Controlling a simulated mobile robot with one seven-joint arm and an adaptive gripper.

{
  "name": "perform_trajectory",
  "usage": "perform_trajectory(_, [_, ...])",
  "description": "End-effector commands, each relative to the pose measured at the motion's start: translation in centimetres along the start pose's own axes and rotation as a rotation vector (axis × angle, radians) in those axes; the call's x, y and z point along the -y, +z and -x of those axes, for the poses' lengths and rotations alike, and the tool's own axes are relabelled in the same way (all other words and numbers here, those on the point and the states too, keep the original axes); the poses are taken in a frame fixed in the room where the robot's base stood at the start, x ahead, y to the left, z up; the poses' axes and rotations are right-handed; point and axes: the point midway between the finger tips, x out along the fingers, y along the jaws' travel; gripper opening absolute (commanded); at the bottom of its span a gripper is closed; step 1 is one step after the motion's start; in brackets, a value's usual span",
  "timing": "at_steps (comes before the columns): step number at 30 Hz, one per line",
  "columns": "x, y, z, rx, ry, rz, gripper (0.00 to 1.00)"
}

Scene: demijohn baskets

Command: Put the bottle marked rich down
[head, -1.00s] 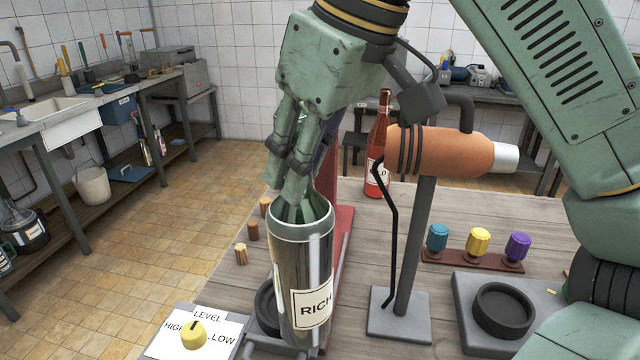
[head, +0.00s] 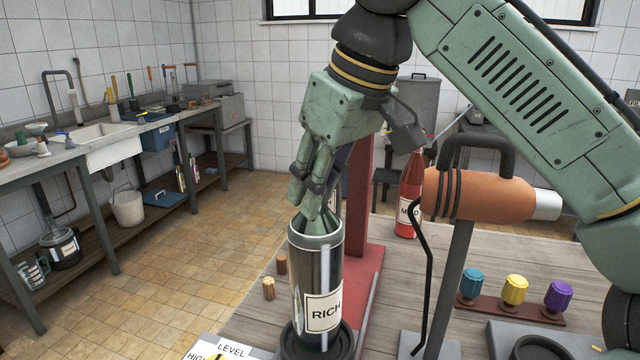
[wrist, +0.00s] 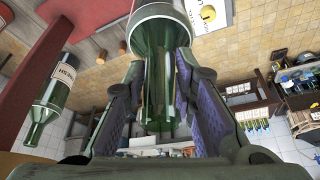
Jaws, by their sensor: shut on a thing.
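The bottle marked RICH (head: 322,275) is dark and glossy with a cream label, and stands upright in the head view. My gripper (head: 313,205) is above it, shut on its green neck. In the wrist view the green neck (wrist: 158,95) lies between the two jaws. The bottle's lower end is at a dark round ring (head: 347,345), which shows on both sides of it. I cannot tell whether the base rests inside the ring or hangs just above it.
An orange cylinder (head: 480,194) on a grey post stands right of the bottle, with a red bottle (head: 410,195) behind. A red stand (head: 359,200) is close behind my gripper. Coloured knobs (head: 515,290) sit further right. A bottle labelled FRESH (wrist: 62,85) shows in the wrist view.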

Motion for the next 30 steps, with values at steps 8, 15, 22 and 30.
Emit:
perform_trajectory(8, [0.0, 0.9, -2.3, -0.005, 0.003, -0.002, 0.0])
perform_trajectory(15, [0.0, 0.9, -2.3, -0.007, 0.001, -0.001, 0.0])
perform_trajectory(22, [0.0, 1.0, -2.5, -0.007, 0.001, 0.0, 0.0])
perform_trajectory(30, [0.0, 1.1, -2.8, -0.001, 0.001, -0.001, 0.38])
